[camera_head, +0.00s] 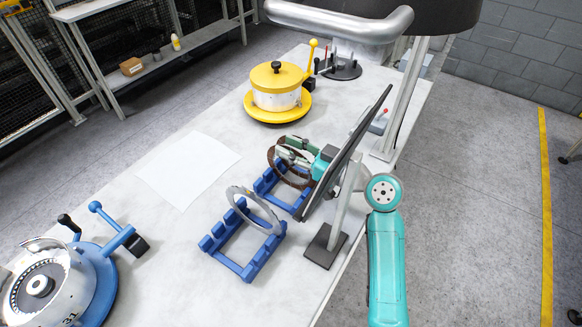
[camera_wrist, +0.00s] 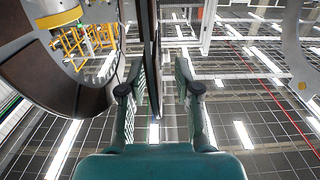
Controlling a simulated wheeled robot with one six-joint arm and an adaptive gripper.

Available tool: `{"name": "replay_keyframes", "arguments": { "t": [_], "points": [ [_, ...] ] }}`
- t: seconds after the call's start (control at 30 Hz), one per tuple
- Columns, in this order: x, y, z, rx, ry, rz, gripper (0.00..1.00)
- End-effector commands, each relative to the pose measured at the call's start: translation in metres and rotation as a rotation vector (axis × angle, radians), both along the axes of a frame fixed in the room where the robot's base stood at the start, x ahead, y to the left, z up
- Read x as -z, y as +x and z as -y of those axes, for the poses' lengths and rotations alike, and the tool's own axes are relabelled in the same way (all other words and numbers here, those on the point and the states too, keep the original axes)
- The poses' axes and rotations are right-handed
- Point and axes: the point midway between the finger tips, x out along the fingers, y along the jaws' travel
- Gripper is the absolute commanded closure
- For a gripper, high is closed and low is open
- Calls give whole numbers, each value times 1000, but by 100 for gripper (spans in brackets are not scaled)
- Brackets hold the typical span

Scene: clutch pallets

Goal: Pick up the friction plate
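A brown ring-shaped friction plate (camera_head: 271,158) stands upright in the far blue rack (camera_head: 263,187) on the table, partly hidden by my gripper (camera_head: 287,152). In the wrist view a brown-padded ring (camera_wrist: 75,92) fills the left side. A thin dark plate (camera_wrist: 155,62) shows edge-on between the fingers of my gripper (camera_wrist: 158,85). The fingers are open, with a visible gap on each side of this plate.
A grey steel ring (camera_head: 234,196) leans in the near blue rack (camera_head: 240,268). A dark panel on a stand (camera_head: 324,246) is close to my gripper. A yellow-based drum (camera_head: 277,98) stands behind, a blue-based drum (camera_head: 92,275) at front left. A white sheet (camera_head: 188,168) lies flat.

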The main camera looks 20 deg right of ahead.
Motion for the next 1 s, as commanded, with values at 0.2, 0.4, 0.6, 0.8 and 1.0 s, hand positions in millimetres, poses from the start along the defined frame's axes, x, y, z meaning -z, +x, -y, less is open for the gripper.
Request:
{"name": "replay_keyframes", "arguments": {
  "t": [0.2,0.4,0.6,0.8,1.0],
  "points": [
    [0,0,0,0,0,0,80],
    [0,0,0,0,0,0,100],
    [0,0,0,0,0,0,100],
    [-2,0,0,0,-1,1,100],
    [-16,0,0,0,-2,3,100]
  ]
}}
